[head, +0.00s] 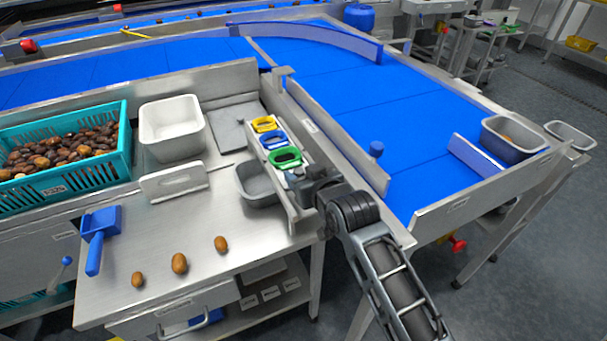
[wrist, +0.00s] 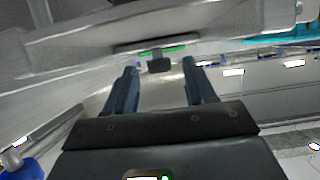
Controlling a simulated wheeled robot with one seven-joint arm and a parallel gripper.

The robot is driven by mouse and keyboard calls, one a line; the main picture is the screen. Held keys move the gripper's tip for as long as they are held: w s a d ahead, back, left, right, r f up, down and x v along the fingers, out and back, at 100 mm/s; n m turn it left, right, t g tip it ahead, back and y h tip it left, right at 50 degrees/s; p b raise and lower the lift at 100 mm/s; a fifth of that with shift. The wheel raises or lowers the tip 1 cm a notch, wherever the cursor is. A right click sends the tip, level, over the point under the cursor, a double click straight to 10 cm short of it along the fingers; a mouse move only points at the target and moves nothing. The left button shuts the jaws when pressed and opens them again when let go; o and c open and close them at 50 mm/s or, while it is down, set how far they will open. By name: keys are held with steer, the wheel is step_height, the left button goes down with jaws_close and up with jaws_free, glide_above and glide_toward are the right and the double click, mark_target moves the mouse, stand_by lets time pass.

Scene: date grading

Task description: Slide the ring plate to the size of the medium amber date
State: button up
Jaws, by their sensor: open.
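The ring plate shows yellow (head: 264,124), blue (head: 273,140) and green (head: 285,157) rings in a row along a metal rail (head: 290,195) at the table's right side. My gripper (head: 297,176) is at the near end of this row, beside the green ring. In the wrist view my gripper (wrist: 160,78) is open, with a small dark block (wrist: 159,65) ahead between its fingertips, apart from both. A green edge (wrist: 172,48) shows behind the block. Three brown-amber dates, left (head: 137,279), middle (head: 180,263) and right (head: 221,244), lie on the table; the middle one looks largest.
A grey bin (head: 244,186) stands left of the rail, close to my gripper. A teal crate (head: 125,160) of dates, a white tub (head: 200,140) and a blue scoop (head: 95,240) are further left. The blue conveyor (head: 345,85) runs behind and right.

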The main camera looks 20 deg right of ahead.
steer(key=shift+c, duration=0.2)
jaws_close()
stand_by(0.4)
